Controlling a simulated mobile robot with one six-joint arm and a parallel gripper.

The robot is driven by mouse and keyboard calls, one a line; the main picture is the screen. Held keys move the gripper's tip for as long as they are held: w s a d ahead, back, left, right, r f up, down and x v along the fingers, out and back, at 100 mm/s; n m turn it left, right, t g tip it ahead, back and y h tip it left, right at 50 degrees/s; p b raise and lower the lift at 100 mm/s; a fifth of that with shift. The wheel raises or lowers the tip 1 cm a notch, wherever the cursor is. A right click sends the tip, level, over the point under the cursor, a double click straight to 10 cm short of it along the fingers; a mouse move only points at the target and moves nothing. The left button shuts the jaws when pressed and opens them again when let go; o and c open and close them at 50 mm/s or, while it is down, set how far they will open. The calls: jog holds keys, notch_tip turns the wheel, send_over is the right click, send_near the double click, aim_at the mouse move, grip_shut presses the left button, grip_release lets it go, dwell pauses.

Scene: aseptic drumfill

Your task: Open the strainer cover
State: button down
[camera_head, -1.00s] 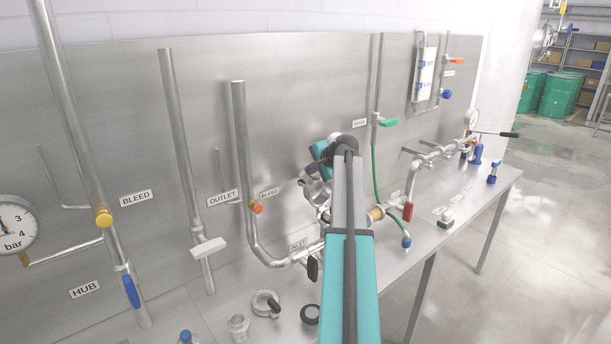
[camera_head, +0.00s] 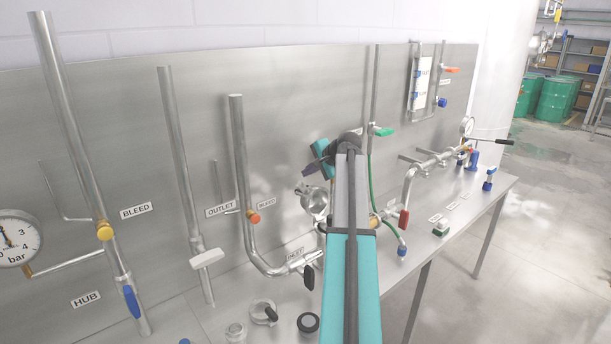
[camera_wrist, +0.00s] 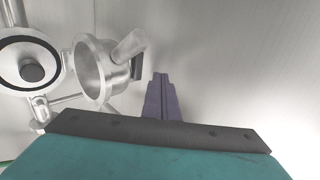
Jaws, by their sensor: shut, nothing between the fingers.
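The metal strainer body (camera_wrist: 92,68) shows in the wrist view as a round cup with its mouth uncovered. Left of it, a round plate with a dark ring and a black centre piece (camera_wrist: 32,72) stands out to the side; it looks like the strainer cover, swung open. In the head view the strainer (camera_head: 313,201) is on the pipework, partly hidden by my arm. My gripper (camera_head: 316,160) is above it, apart from it. In the wrist view my purple fingers (camera_wrist: 161,80) are shut and empty, right of the strainer body.
A steel panel carries vertical pipes, an orange knob (camera_head: 254,217) and a green-handled valve (camera_head: 383,132). A red-handled valve (camera_head: 404,218) and a green hose are to the right. A clamp ring (camera_head: 263,311) and a black ring (camera_head: 308,324) lie on the bench. Bare panel lies beside my fingers.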

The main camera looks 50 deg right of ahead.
aim_at(312, 185)
jog(key=shift+s+r+p, duration=0.25)
jog(key=shift+s+r, duration=0.1)
jog(key=shift+r, duration=0.3)
jog(key=shift+s+r+p, duration=0.2)
jog(key=shift+s+r, duration=0.1)
jog(key=shift+r, duration=0.3)
jog(key=shift+s+r+p, duration=0.25)
jog(key=shift+s+r, duration=0.1)
jog(key=shift+r, duration=0.3)
jog(key=shift+f, duration=0.1)
